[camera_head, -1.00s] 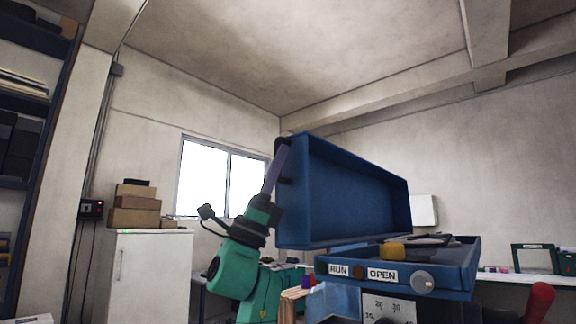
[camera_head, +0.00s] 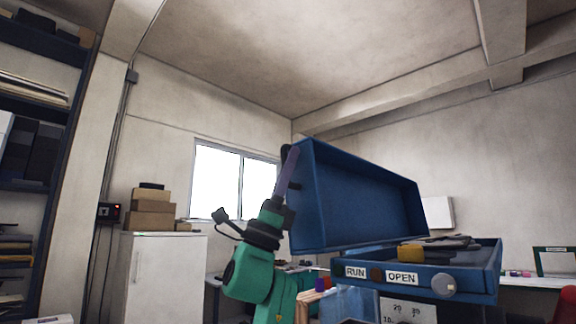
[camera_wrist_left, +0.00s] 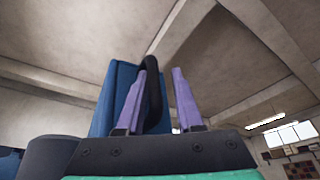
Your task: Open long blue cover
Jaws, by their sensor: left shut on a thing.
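The long blue cover (camera_head: 360,200) stands raised, its hollow inner side facing the camera, above a blue box base (camera_head: 470,282) marked RUN and OPEN. My left gripper (camera_head: 287,168) is at the cover's left edge in the head view. It is shut on the cover's black handle (camera_wrist_left: 153,92), which shows between the purple fingers in the left wrist view. Part of the blue cover (camera_wrist_left: 112,98) shows behind the fingers there. My right gripper is not in view.
A yellow block (camera_head: 410,254) and dark flat pieces (camera_head: 447,242) lie in the open base. A white cabinet (camera_head: 165,275) with brown boxes (camera_head: 151,212) stands at the left. A shelf is at the far left. The space above the cover is clear.

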